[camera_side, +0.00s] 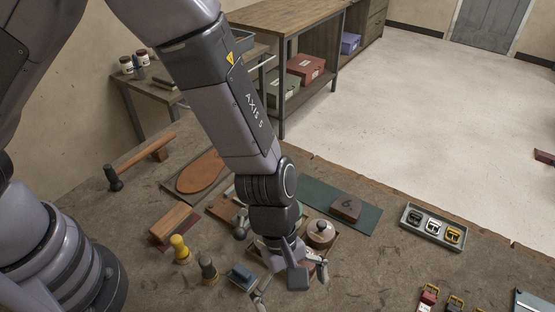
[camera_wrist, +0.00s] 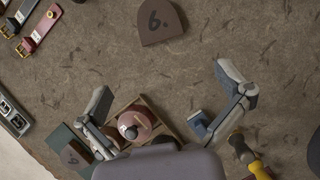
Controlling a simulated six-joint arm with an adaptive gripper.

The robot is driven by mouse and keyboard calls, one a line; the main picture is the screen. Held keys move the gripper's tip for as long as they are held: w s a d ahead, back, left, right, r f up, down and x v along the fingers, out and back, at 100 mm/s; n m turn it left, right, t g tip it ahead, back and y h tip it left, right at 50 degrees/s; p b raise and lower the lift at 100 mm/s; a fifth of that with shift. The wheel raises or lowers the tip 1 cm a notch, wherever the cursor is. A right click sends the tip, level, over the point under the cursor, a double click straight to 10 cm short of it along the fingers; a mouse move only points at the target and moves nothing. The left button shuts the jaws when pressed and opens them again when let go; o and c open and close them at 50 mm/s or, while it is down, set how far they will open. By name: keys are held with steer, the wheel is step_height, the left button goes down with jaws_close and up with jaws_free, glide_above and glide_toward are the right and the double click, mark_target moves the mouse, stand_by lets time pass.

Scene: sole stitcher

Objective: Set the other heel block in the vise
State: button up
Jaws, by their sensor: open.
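One brown heel block marked 6 (camera_wrist: 157,22) lies flat on bare bench at the top of the wrist view. It is not visible in the side view. Another heel block marked 6 (camera_side: 346,207) lies on a dark green mat (camera_side: 311,191); this block also shows in the wrist view (camera_wrist: 75,157). My gripper (camera_side: 293,287) points down over the bench, fingers spread and empty. In the wrist view my gripper (camera_wrist: 162,82) has only bench between its fingertips, with the first block beyond them. I cannot make out a vise for certain in either view.
A lidded round pot (camera_side: 320,233) stands in a wooden tray close beside my gripper. A small blue item (camera_side: 242,276), a yellow-handled tool (camera_side: 180,248) and a dark-handled tool (camera_side: 208,268) are left of it. A buckle tray (camera_side: 433,228) lies right. Bench around the first block is clear.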

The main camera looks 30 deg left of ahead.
steer(key=x, duration=1.2)
steer(key=shift+a+f, duration=0.15)
steer(key=shift+a, duration=0.1)
steer(key=c, duration=1.2)
